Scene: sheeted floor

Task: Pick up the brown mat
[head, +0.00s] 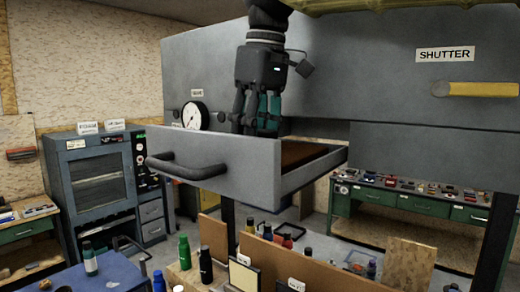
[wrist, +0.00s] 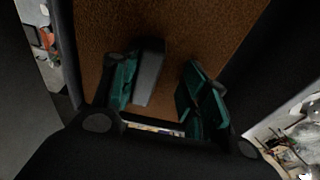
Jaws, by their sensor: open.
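The brown mat (head: 300,153) lies inside a pulled-out grey drawer (head: 215,168); only a strip shows past the drawer's walls in the head view. In the wrist view the brown mat (wrist: 200,35) fills the upper middle as a speckled brown surface. My gripper (head: 256,118) points down into the drawer from above, its fingertips partly behind the front wall. In the wrist view my gripper (wrist: 158,85) is open, its teal fingers apart over the brown surface. A grey block-like thing (wrist: 150,75) shows between them, close to the left finger. I cannot tell whether the fingers touch anything.
The drawer's walls stand close around my gripper. A large grey cabinet (head: 380,60) with a SHUTTER label (head: 446,54) and yellow handle (head: 483,89) rises behind. A round gauge (head: 195,115) is beside the drawer at left. Bottles (head: 184,252) and boards stand below.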

